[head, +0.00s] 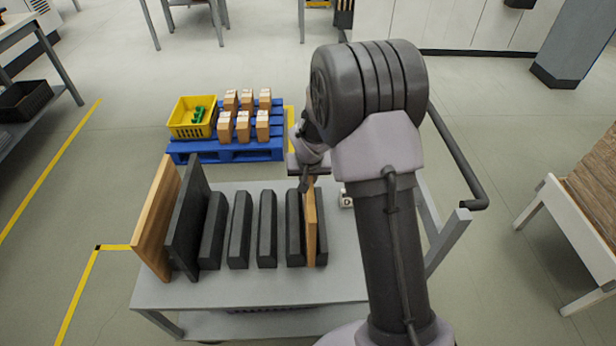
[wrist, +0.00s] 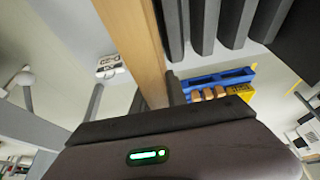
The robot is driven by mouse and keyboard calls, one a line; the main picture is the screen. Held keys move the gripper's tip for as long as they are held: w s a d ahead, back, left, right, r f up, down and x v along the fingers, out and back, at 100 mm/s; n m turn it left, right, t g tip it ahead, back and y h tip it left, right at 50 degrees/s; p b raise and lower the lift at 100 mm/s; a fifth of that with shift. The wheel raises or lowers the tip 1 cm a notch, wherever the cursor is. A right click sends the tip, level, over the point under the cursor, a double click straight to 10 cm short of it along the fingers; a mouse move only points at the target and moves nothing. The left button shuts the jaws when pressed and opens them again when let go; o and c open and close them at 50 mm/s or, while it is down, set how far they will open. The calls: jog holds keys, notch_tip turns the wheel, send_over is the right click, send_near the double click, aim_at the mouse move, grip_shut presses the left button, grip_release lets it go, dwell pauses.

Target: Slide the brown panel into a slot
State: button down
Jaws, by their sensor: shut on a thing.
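A narrow brown panel (head: 311,225) stands upright at the right end of a row of black dividers (head: 267,228) on a grey cart. My gripper (head: 305,180) is shut on its upper end. In the head view the panel lies between the two rightmost dividers and partly covers the last one (head: 322,240). I cannot tell how deep its lower edge sits. In the wrist view the panel (wrist: 138,45) rises from my gripper (wrist: 155,100), beside the dividers (wrist: 205,25). A larger brown panel (head: 157,220) and a dark panel (head: 188,220) stand at the row's left end.
The cart top (head: 240,285) is bare in front of the row. Behind it, a blue pallet (head: 230,152) carries a yellow crate (head: 190,118) and several small boxes (head: 243,125). A small white item (head: 346,199) lies right of the row. A wooden-topped table stands far right.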

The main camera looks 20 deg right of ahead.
jog(key=shift+f+b, duration=0.35)
jog(key=shift+f, duration=0.25)
jog(key=c, duration=1.2)
grip_release()
jog(key=shift+c, duration=0.2)
jog(key=s+a+r+p, duration=0.2)
jog(key=s+r, duration=0.4)
jog(key=r, duration=0.3)
jog(key=s+a+r+t+y+p, duration=0.1)
jog(key=s+a+r+p, duration=0.15)
jog(key=s+r, duration=0.5)
jog(key=s+a+r+p, duration=0.2)
jog(key=s+r, duration=0.2)
jog(key=r, duration=0.7)
jog(key=s+a+r+y, duration=0.1)
jog(key=s+a, duration=0.2)
jog(key=s, duration=0.4)
jog(key=s+a+r+y, duration=0.1)
jog(key=s+a+r, duration=0.1)
jog(key=s, duration=0.5)
jog(key=shift+a+m+t, duration=0.3)
jog(key=shift+a+m, duration=0.1)
jog(key=shift+a, duration=0.35)
